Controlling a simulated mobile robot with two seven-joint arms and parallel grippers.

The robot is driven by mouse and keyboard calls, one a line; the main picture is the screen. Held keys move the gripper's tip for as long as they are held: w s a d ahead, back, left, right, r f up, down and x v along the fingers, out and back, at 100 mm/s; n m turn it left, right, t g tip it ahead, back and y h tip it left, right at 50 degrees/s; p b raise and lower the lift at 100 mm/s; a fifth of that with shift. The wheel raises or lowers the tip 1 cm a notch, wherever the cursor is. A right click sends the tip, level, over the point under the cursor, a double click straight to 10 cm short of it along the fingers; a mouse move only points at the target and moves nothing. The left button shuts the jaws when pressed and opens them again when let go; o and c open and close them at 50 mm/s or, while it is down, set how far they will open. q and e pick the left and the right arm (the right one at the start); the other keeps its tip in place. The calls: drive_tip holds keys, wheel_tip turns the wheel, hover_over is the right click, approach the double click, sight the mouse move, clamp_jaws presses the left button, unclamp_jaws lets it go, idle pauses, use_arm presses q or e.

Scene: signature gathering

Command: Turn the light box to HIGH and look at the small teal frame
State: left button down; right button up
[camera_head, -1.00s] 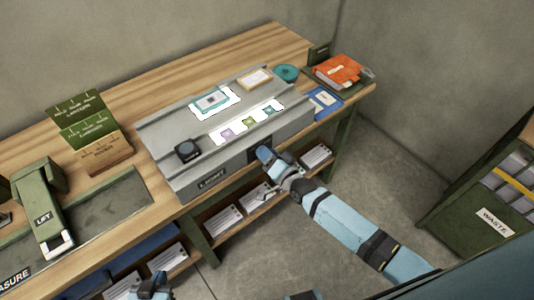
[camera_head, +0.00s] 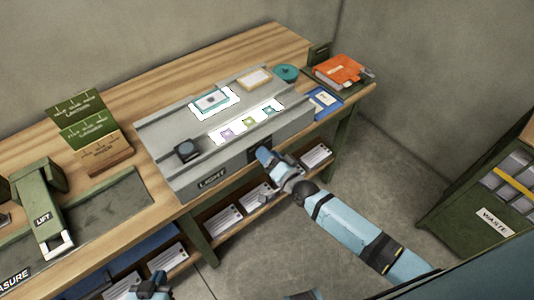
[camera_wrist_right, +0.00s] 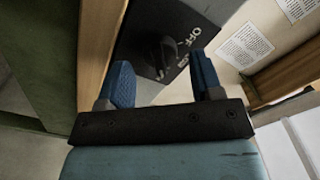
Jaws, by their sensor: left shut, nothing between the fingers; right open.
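The grey light box (camera_head: 160,170), labelled LIGHT, sits on the wooden bench with two lit white areas on top. A teal-bordered frame (camera_head: 211,101) lies on the rear lit area; a smaller teal piece (camera_head: 269,111) lies at the right of the front lit strip. My right gripper (camera_head: 262,153) is open at the box's front face. In the right wrist view, the open fingers (camera_wrist_right: 160,62) point toward a dark switch panel (camera_wrist_right: 145,45) marked OFF, with a dark knob (camera_wrist_right: 170,50) beyond the fingertips. Contact is unclear. My left gripper (camera_head: 151,284) is shut and empty, low in front.
A black cube (camera_head: 187,151) stands on the box's left end. A teal disc (camera_head: 287,73) and orange book (camera_head: 338,70) are right. A paper shelf (camera_head: 230,215) runs below.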

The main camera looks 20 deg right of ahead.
drive_tip(key=v, duration=1.3)
drive_tip(key=shift+b, duration=0.4)
drive_tip(key=s+a+r+n+g+h+p, duration=0.1)
drive_tip(key=s+r+n+g+p, duration=0.1)
drive_tip(key=s, duration=0.4)
drive_tip(key=s+a+r+n+g+h+p, duration=0.1)
drive_tip(key=s+n+g+h+p, duration=0.1)
drive_tip(key=s+n+g+p, duration=0.2)
drive_tip(key=s+n+p, duration=0.2)
drive_tip(key=n+p, duration=0.1)
drive_tip(key=shift+r, duration=0.4)
drive_tip(key=shift+s, duration=0.1)
idle(2.3)
